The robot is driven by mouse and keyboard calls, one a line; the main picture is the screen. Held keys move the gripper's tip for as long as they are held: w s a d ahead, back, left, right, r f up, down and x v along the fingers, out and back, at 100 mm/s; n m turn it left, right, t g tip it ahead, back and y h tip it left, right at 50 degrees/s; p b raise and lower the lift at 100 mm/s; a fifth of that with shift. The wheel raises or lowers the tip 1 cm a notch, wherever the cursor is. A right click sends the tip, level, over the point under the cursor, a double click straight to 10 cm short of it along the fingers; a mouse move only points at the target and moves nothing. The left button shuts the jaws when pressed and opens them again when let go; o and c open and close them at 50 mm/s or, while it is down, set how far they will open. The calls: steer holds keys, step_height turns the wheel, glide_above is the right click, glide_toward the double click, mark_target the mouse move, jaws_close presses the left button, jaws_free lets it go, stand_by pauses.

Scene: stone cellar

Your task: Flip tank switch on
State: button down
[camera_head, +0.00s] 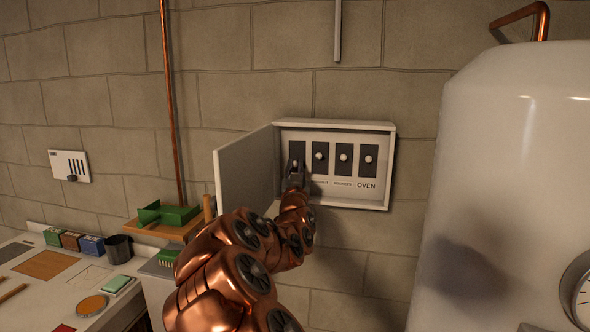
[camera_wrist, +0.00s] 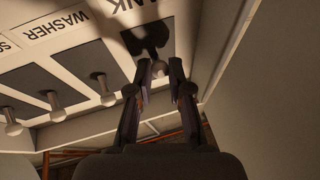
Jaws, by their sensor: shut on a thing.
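The open white switch box (camera_head: 391,172) on the stone wall holds a row of dark switch plates with pale round knobs. The tank switch is the leftmost, and its dark plate (camera_head: 298,149) shows above my gripper (camera_head: 296,176). In the wrist view my gripper (camera_wrist: 160,88) is shut on the tank switch's pale knob (camera_wrist: 160,69), with one finger on each side. The label above that plate is partly cut off there, reading "ANK". My fingers partly hide the switch in the head view, and I cannot tell its exact setting.
Three other knobs stand to the right, including the oven one (camera_head: 368,159). The box door (camera_head: 246,173) hangs open at the left, close to my arm. A large white tank (camera_head: 500,190) stands at the right. A cluttered counter (camera_head: 50,300) is at the lower left.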

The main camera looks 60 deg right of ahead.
steer(key=shift+r, duration=0.1)
steer(key=shift+a+r+m+g+y+p, duration=0.15)
steer(key=shift+r+m+g+y+p, duration=0.25)
steer(key=shift+g+y, duration=0.2)
steer(key=shift+r+m+g+y, duration=0.15)
steer(key=shift+r+g+y, duration=0.35)
steer(key=shift+y, duration=0.3)
steer(key=shift+r+m+g+y, duration=0.15)
steer(key=shift+r+g+y, duration=0.15)
steer(key=shift+g+y, duration=0.4)
steer(key=shift+r+m+g+y+b, duration=0.3)
steer(key=shift+r+g+y+b, duration=0.3)
steer(key=shift+y, duration=0.7)
steer(key=shift+d+r+g+y, duration=0.3)
steer(key=shift+r+g+y, duration=0.25)
steer(key=shift+y, duration=0.55)
steer(key=shift+p, duration=0.3)
steer(key=c, duration=1.1)
jaws_free()
steer(key=shift+a, duration=0.1)
